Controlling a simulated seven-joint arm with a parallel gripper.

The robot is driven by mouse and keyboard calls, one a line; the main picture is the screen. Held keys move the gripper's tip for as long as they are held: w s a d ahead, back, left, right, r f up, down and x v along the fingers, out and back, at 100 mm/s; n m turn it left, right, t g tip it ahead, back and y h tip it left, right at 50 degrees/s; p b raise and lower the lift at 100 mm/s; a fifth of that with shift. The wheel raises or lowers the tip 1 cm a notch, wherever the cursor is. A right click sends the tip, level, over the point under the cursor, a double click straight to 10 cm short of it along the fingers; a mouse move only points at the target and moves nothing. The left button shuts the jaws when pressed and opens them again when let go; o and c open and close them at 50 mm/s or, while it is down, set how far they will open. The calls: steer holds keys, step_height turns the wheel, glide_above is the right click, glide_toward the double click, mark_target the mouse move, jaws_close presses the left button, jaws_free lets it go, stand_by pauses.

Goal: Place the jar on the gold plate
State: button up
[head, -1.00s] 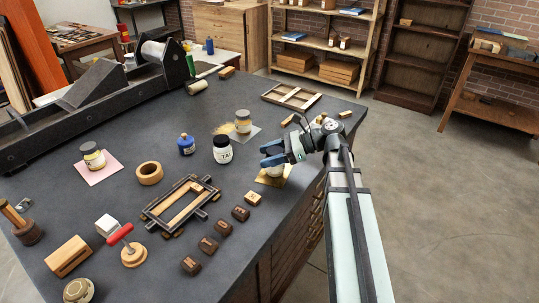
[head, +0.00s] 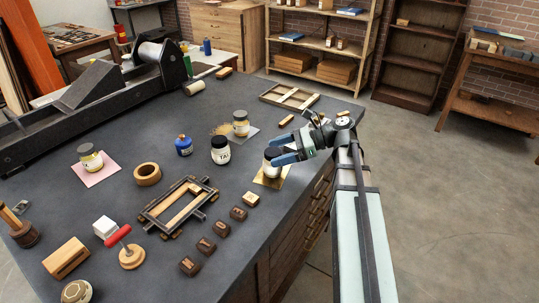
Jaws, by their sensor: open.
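A pale jar (head: 271,168) stands on the gold plate (head: 264,181) near the table's right edge. Its upper part is partly hidden by my gripper. My gripper (head: 274,151) is open, its blue fingers pointing left at and just above the jar's top. Whether a finger touches the jar cannot be told.
A blue bottle (head: 184,146) stands left of the black jar. A wooden frame (head: 289,97) lies behind.

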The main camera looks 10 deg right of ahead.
steer(key=v, duration=0.8)
